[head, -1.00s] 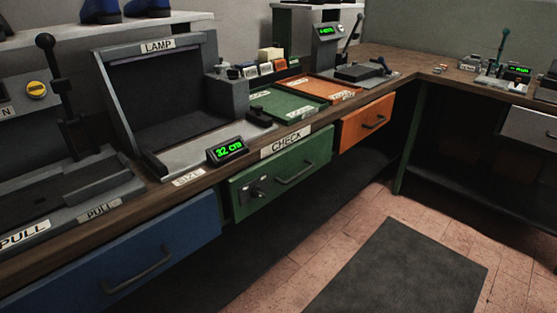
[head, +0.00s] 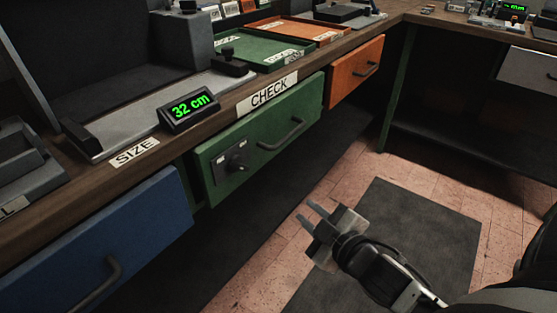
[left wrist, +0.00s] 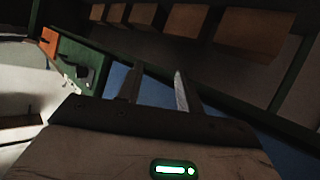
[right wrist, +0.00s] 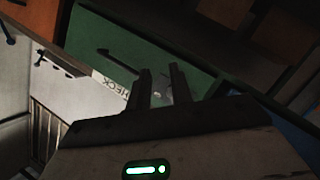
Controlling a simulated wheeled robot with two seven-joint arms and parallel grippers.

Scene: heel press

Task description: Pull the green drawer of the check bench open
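The green drawer (head: 222,190) under the CHECK label (head: 268,93) looks shut in the bench front. It has a dark bar handle (head: 283,135) and, left of that, a plate with a dark knob (head: 236,160). In the right wrist view the drawer face (right wrist: 150,48) and handle (right wrist: 118,61) lie beyond the fingers. My right gripper (head: 304,211) is open and empty, out in front of and below the drawer, apart from it. My left gripper is outside the head view; its wrist view shows its fingers (left wrist: 156,72) apart, with nothing between them.
A blue drawer (head: 100,240) is left of the green one, and an orange drawer (head: 345,82) is right of it. A display reading 32 cm (head: 189,108) stands on the bench top. A dark mat (head: 400,225) lies on the tiled floor, which is clear before the bench.

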